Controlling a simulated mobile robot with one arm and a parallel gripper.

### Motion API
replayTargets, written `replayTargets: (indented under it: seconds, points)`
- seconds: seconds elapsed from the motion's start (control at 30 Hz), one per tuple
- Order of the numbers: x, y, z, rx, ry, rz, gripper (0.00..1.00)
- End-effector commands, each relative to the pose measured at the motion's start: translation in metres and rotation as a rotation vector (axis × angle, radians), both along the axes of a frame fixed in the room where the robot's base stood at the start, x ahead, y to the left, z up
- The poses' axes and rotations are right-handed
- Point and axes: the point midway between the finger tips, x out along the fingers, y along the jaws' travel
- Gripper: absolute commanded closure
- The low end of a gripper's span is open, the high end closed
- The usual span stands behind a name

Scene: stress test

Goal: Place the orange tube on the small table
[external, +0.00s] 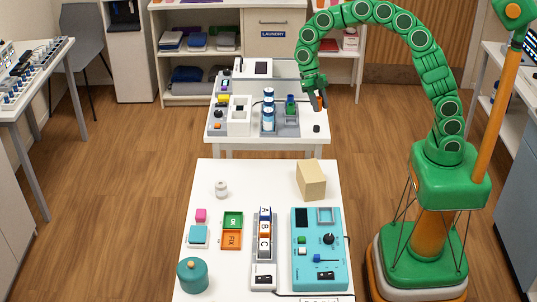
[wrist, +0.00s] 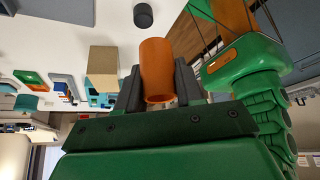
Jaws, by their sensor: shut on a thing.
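My gripper (external: 316,98) is shut on the orange tube (wrist: 157,72), which sits between the two dark fingers in the wrist view. In the external view only a small orange part of the tube (external: 324,97) shows beside the fingers. The tube is held above the right end of a small white table (external: 290,141) in the middle of the room. A short black cylinder (external: 317,128) stands on that table near its right edge, below my gripper. It also shows in the wrist view (wrist: 143,15), apart from the tube.
The small table also holds a white box device (external: 239,116) and a rack with blue-and-white cylinders (external: 268,115). A larger white table (external: 253,177) in front carries a tan block (external: 311,180), a teal panel (external: 318,271) and a teal pot (external: 193,276). Shelves stand behind.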

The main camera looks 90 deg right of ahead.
Motion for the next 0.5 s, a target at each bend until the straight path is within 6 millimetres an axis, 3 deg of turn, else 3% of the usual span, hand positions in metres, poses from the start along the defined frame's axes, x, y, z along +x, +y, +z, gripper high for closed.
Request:
replayTargets:
  seconds: [0.5]
  points:
    - [0.035, -0.009, -0.044, 0.000, 0.000, -0.001, 0.97]
